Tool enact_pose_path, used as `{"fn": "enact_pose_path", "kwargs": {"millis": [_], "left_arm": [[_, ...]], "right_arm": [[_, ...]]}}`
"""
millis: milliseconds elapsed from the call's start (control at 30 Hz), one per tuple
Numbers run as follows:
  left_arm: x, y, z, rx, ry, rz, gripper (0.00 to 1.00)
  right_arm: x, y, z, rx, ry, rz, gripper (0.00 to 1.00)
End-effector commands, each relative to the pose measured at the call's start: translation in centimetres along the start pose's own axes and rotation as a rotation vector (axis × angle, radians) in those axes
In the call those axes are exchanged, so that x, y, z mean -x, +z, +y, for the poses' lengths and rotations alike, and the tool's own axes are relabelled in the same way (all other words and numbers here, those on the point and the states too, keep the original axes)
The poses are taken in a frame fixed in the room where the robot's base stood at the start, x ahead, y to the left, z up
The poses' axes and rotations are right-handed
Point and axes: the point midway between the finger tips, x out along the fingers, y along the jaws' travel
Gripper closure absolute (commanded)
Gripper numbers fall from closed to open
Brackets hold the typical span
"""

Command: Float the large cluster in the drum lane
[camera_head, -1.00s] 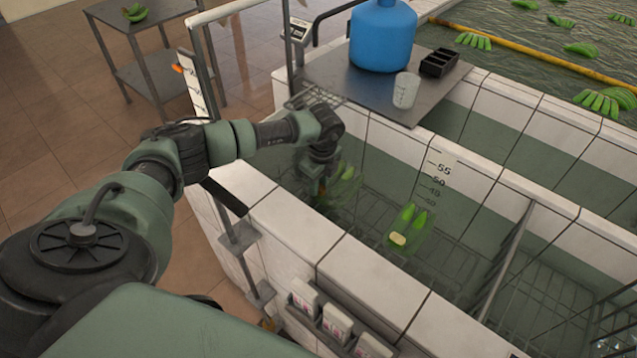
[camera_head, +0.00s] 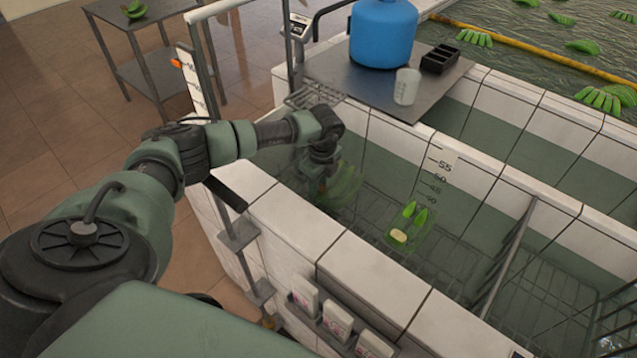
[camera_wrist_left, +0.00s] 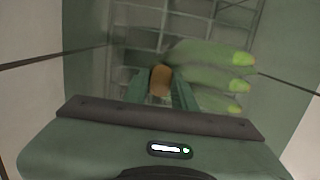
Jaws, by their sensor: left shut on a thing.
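My left gripper (camera_head: 326,184) reaches down into the near tiled tank, at its left end. It is shut on the brown crown of a green banana cluster (camera_head: 345,186). The cluster looks dim and blurred in the water, partly behind the gripper. In the left wrist view the crown sits between the fingers (camera_wrist_left: 161,82), and several long green fingers of the cluster (camera_wrist_left: 212,66) point right. A smaller-looking green cluster (camera_head: 410,218) with a pale crown lies apart, to the right in the same tank. My right gripper is not in view.
The tank has a tiled rim (camera_head: 292,222), a wire-grid floor and a divider (camera_head: 507,258) on the right. A blue drum (camera_head: 382,34), a clear cup (camera_head: 406,86) and a black tray (camera_head: 439,60) stand on a metal shelf (camera_head: 335,78) behind.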

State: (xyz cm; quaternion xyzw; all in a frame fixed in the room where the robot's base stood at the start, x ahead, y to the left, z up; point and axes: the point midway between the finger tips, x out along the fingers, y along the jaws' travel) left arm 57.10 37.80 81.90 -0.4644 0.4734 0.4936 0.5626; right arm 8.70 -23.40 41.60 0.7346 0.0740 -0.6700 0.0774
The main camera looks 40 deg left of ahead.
Motion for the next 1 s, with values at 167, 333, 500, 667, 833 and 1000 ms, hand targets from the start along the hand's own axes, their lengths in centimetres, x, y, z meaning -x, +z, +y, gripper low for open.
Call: {"fn": "enact_pose_path", "kwargs": {"millis": [167,333,500,667,833,1000], "left_arm": [[-0.39,-0.05,0.03,0.0,0.0,0.0,1.0],[-0.66,-0.08,0.04,0.0,0.0,0.0,1.0],[-0.71,-0.09,0.04,0.0,0.0,0.0,1.0],[-0.7,-0.09,0.04,0.0,0.0,0.0,1.0],[-0.69,-0.1,0.04,0.0,0.0,0.0,0.48],[-0.69,-0.1,0.04,0.0,0.0,0.0,0.48]], "right_arm": [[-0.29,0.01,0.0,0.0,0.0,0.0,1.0],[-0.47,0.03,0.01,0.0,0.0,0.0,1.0],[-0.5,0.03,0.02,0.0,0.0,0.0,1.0],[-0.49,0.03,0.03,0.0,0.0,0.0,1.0],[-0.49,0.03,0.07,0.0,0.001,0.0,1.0],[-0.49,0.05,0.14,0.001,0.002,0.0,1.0]]}}
